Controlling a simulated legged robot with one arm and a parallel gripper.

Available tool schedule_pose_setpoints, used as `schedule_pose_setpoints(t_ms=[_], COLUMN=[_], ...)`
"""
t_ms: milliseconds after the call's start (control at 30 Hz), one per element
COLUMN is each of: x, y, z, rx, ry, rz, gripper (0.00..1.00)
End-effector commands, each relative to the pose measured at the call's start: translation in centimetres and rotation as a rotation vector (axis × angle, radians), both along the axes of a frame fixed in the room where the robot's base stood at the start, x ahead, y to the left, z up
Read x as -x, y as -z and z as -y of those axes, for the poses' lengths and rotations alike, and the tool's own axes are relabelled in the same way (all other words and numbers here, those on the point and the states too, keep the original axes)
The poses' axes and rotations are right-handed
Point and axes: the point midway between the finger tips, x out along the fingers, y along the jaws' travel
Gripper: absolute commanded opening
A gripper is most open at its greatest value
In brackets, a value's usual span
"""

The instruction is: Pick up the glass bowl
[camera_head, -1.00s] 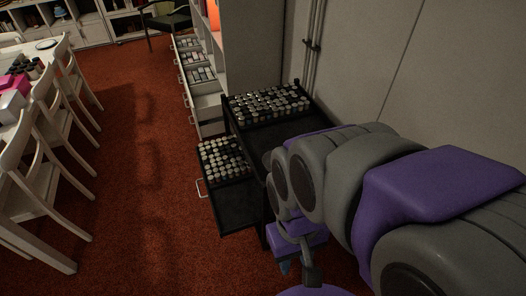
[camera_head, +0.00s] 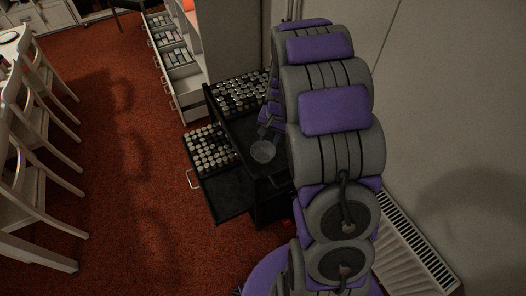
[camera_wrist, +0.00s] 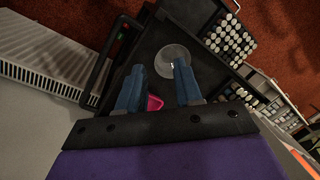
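The glass bowl (camera_head: 263,151) is a clear, round, shallow bowl on the black top of a cart (camera_head: 232,127). In the wrist view the bowl (camera_wrist: 174,62) lies just beyond the fingertips, roughly between them and nearer the right one. My gripper (camera_wrist: 157,75) has its two blue fingers spread apart, with nothing held between them. In the head view my arm hides part of the cart, and the fingers are hard to make out there.
Many small jars (camera_head: 240,91) stand on the cart's far end, and more fill its pulled-out drawer (camera_head: 208,150). A pink object (camera_wrist: 154,103) shows beside the left finger. A radiator (camera_head: 413,243) and wall are on the right. White chairs (camera_head: 30,180) stand left; red carpet is open between.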

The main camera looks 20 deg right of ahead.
Motion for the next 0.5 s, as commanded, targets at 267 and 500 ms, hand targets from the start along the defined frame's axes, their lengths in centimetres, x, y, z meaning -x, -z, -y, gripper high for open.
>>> schedule_pose_setpoints(t_ms=[267, 500], x=[-4.0, -5.0], y=[5.4, 7.6], z=[5.4, 6.8], rx=[-0.009, -0.01], ry=[0.172, 0.226], rz=[0.033, 0.046], gripper=[0.35, 0.35])
